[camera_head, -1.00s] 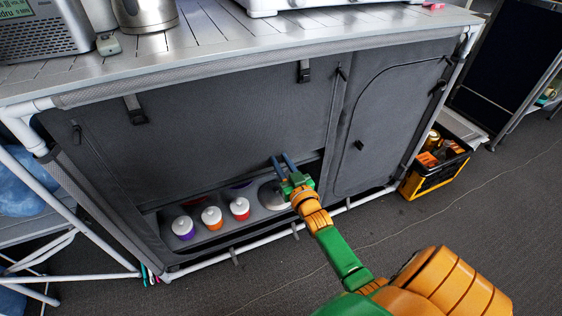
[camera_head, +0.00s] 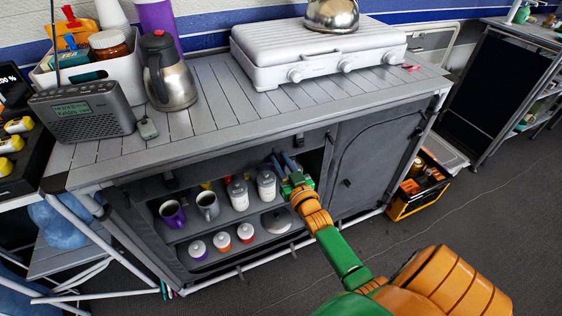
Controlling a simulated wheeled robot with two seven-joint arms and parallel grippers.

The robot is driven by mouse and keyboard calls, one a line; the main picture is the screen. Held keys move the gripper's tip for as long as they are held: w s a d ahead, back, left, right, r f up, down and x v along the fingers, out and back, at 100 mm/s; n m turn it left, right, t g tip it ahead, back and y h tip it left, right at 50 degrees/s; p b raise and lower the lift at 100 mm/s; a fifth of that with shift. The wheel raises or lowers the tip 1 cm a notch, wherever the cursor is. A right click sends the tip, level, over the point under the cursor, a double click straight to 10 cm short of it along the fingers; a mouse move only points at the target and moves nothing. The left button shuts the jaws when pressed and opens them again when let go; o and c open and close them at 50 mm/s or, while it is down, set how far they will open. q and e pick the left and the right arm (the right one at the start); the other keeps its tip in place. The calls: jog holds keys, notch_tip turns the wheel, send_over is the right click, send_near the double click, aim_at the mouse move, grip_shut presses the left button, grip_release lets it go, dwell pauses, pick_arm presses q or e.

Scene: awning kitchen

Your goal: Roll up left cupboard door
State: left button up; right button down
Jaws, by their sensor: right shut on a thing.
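The left cupboard door (camera_head: 215,163) is a dark grey fabric panel on the front of the cupboard. It is partly raised and covers only the top of the left opening. My right gripper (camera_head: 284,163) is shut on its lower edge, near the right side of the opening; the exact contact is small and hard to see. Below the door, a purple mug (camera_head: 172,214), a grey mug (camera_head: 208,205) and two white-labelled containers (camera_head: 267,186) stand on the upper shelf. Several white-lidded jars (camera_head: 245,232) stand below. My left gripper is not in view.
The slatted countertop (camera_head: 205,113) above holds a radio (camera_head: 85,113), a steel flask (camera_head: 170,75) and a white stove (camera_head: 310,55). The zipped right cupboard door (camera_head: 372,165) is closed. A yellow-black crate (camera_head: 418,188) stands on the floor at right.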

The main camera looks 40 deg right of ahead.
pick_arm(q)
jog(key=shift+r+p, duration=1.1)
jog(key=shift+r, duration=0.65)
pick_arm(e)
jog(key=shift+r, duration=1.8)
jog(key=c, duration=0.7)
grip_release()
jog(key=shift+r, duration=0.1)
jog(key=shift+s, duration=0.15)
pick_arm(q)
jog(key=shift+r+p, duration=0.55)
pick_arm(e)
send_near(276, 144)
jog(key=shift+s, duration=0.5)
jog(key=shift+a, duration=0.1)
